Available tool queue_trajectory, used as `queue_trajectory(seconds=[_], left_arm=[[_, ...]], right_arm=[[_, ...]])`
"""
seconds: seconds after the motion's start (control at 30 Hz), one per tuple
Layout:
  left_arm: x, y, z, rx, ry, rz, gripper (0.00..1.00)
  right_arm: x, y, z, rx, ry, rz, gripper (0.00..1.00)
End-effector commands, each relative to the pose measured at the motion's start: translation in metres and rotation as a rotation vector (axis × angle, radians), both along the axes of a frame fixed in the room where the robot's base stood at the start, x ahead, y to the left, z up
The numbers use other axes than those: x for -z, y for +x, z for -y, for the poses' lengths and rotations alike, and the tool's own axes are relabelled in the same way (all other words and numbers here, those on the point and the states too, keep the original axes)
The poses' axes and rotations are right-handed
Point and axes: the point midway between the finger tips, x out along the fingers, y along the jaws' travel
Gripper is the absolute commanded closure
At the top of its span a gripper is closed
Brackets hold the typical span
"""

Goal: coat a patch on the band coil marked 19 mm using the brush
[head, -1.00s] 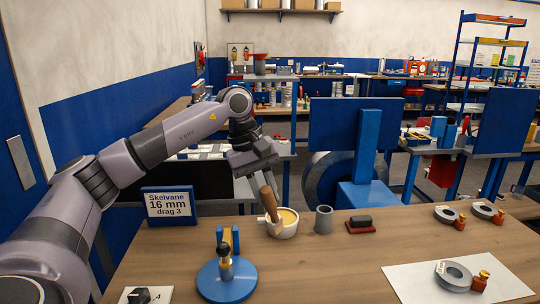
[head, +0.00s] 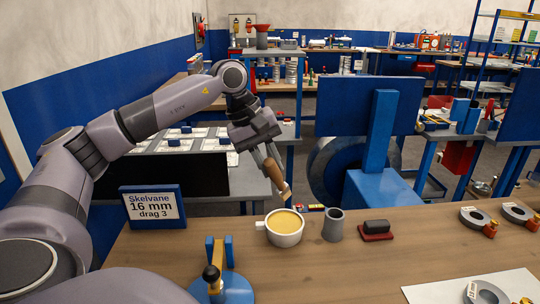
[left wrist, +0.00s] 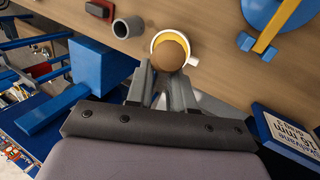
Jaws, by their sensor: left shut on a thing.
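My left gripper (head: 268,154) is shut on the brush (head: 277,173), which has a wooden handle. The brush hangs tilted, its tip low, above and just behind the cup. The white cup (head: 284,239) with a handle holds a yellowish paste. In the left wrist view the round brush end (left wrist: 170,52) overlaps the cup (left wrist: 194,61). Three grey band coils are at the right: one (head: 471,220) and another (head: 517,212) near the table's back edge, and one (head: 486,297) on a white sheet, partly cut off. Their tags are too small to read. My right gripper is out of view.
A sign (head: 153,205) reads "Skelvane 16 mm drag 3". A blue round stand (head: 234,290), a grey cylinder (head: 333,225) and a dark block on a red base (head: 376,230) stand near the cup. The white sheet (head: 440,292) lies front right; wood between is clear.

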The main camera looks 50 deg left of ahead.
Motion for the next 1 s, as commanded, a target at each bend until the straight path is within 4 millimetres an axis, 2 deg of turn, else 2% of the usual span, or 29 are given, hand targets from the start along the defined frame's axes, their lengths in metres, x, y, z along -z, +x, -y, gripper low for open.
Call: queue_trajectory(seconds=[0.27,0.7,1.0], left_arm=[[0.012,0.0,0.0,0.0,0.0,0.001,1.0],[0.055,0.0,0.0,0.0,0.0,0.001,1.0],[0.06,0.0,0.0,0.0,0.0,0.001,1.0]], right_arm=[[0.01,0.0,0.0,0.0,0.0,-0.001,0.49],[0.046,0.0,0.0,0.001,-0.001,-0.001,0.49],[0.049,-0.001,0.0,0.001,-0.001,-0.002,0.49]])
